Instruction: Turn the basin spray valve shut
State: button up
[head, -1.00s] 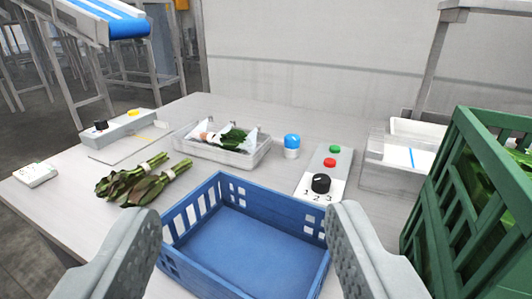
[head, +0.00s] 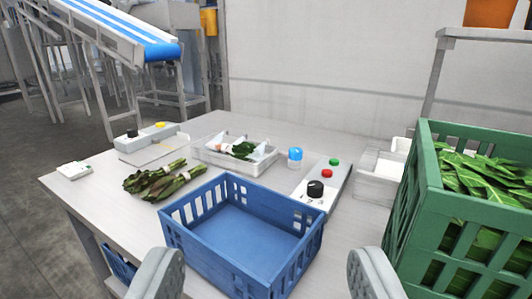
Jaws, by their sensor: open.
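My gripper (head: 267,258) is open and empty, its two grey fingers apart at the bottom of the view, over the near side of the blue crate. No part is clearly marked as the basin spray valve. A grey control box (head: 338,178) right of centre carries a black knob (head: 315,189) with a white mark, a red button (head: 327,174) and a green button (head: 334,162). Another box (head: 146,140) at the far left of the table has a black knob (head: 132,133) and a yellow button (head: 159,125). My gripper touches neither box.
An empty blue crate (head: 180,234) stands in front. A green crate (head: 432,190) of leaves stands at right. Leafy bunches (head: 155,181), a white tray (head: 212,156), a blue-capped container (head: 295,158) and a pale box (head: 376,182) are on the table. A conveyor (head: 125,36) is behind left.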

aim_at(295, 154)
jog(key=i+j+z, duration=0.1)
jog(key=i+j, duration=0.25)
jog(key=i+j+z, duration=0.15)
jog(key=i+j, duration=0.2)
jog(key=j, duration=0.15)
